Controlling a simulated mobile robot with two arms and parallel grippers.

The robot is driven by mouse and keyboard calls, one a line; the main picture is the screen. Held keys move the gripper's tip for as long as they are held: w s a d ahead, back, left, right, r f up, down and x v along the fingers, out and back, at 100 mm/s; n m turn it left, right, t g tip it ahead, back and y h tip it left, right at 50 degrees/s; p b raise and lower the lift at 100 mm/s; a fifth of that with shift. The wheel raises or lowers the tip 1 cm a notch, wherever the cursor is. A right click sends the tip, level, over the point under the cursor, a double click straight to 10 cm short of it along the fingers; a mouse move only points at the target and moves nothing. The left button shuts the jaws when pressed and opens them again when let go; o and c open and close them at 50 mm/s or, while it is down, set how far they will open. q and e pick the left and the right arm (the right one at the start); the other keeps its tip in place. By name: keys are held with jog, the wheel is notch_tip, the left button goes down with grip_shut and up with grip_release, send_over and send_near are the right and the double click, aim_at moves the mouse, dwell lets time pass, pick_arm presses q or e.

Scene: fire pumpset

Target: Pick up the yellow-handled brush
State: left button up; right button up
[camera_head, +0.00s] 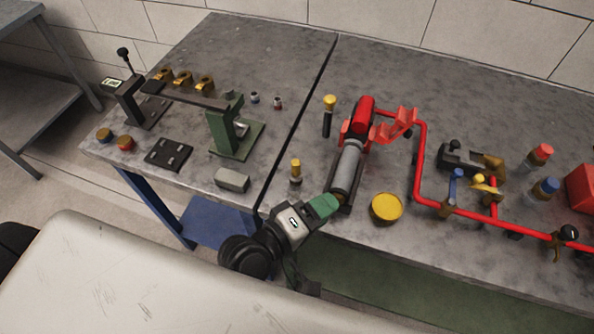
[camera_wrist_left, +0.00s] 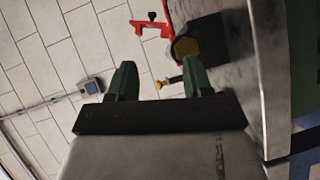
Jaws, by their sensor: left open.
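Two upright yellow-topped items stand on the grey bench in the head view. One (camera_head: 295,171) is short with a dark base, near the front edge. The other (camera_head: 329,116) has a yellow top over a long black body, farther back. I cannot tell for sure which is the brush. My left gripper (camera_head: 322,206) is at the bench's front edge, right of the short item and before the pump. In the left wrist view the gripper (camera_wrist_left: 158,72) is open and empty. A yellow-ended dark item (camera_wrist_left: 160,84) shows beyond, between its fingers. My right gripper is not in view.
A red and grey pump (camera_head: 347,165) stands just beyond the gripper. A yellow round lid or tin (camera_head: 386,207) lies to its right, then red piping (camera_head: 418,160). A grey block (camera_head: 232,180) and green stand (camera_head: 232,130) are left.

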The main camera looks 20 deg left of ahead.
pick_arm(q)
notch_tip(320, 180, up, 3)
jog(key=w+n+t+y, duration=0.15)
jog(key=n+t, duration=0.25)
jog(key=n, duration=0.4)
jog(key=n+y, duration=1.4)
jog(key=n, duration=0.8)
send_near(296, 166)
jog(key=shift+w+r, duration=0.2)
jog(key=shift+w, duration=0.35)
jog(key=shift+w+r, duration=0.2)
jog(key=shift+w, duration=0.4)
jog(key=shift+a+f+n, duration=0.1)
jog(key=shift+f+n, duration=0.1)
jog(key=shift+n, duration=0.2)
jog(key=p+x, duration=0.1)
jog(key=x, duration=0.4)
jog(key=shift+w+a+f+p, duration=0.15)
jog(key=shift+p, duration=0.25)
jog(key=p+x, duration=0.2)
jog(key=x, duration=0.3)
jog(key=shift+a, duration=0.2)
jog(key=shift+a+f, duration=0.1)
jog(key=shift+c, duration=0.7)
grip_shut()
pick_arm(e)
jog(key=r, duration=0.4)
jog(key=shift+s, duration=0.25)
